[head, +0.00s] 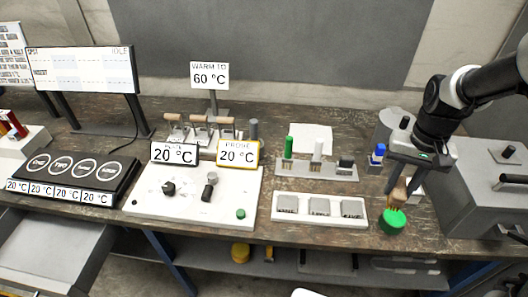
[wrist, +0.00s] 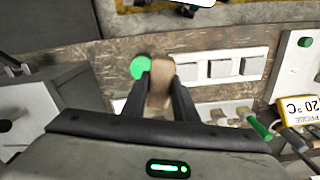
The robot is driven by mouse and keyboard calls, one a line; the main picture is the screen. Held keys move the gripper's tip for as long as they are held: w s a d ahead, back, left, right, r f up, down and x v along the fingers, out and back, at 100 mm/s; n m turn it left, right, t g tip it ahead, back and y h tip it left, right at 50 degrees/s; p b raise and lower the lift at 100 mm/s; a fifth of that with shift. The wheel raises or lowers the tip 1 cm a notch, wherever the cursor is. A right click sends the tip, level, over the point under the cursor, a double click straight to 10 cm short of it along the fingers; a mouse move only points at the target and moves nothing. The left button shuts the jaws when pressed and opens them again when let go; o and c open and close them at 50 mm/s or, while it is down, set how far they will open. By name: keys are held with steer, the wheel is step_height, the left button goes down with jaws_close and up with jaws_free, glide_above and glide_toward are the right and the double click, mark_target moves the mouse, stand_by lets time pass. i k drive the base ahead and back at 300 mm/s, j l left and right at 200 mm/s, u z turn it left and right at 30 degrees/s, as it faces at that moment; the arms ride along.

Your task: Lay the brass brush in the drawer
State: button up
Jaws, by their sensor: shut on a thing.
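My gripper (head: 402,188) is at the right of the bench in the head view. It is shut on a tan wooden piece, which I take to be the brass brush (head: 398,196); it also shows between the fingers in the wrist view (wrist: 159,84). Its bristles cannot be made out clearly. The brush is just above or beside a round green object (head: 393,222); whether they touch I cannot tell. A grey drawer (head: 55,248) stands open at the lower left of the head view, far from my gripper. Its visible floor looks bare.
A white three-section tray (head: 320,222) lies left of my gripper, with a rack of coloured handles (head: 317,172) behind it. A white panel with knobs (head: 190,208) and a black four-pad plate (head: 72,176) lie further left. A grey machine (head: 480,185) stands at right.

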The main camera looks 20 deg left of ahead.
mark_target(52, 238)
steer(key=k+j, duration=0.2)
steer(key=j, duration=0.35)
steer(key=k+j, duration=0.15)
steer(key=j, duration=0.35)
steer(key=k+j, duration=0.2)
steer(key=j, duration=0.35)
steer(key=k+j, duration=0.15)
steer(key=j, duration=0.35)
steer(key=k+j, duration=0.2)
steer(key=j, duration=0.35)
steer(key=k+j, duration=0.2)
steer(key=j, duration=0.35)
steer(key=k+j, duration=0.15)
steer(key=j, duration=0.35)
steer(key=k+j, duration=0.2)
steer(key=j, duration=0.35)
steer(key=z, duration=0.05)
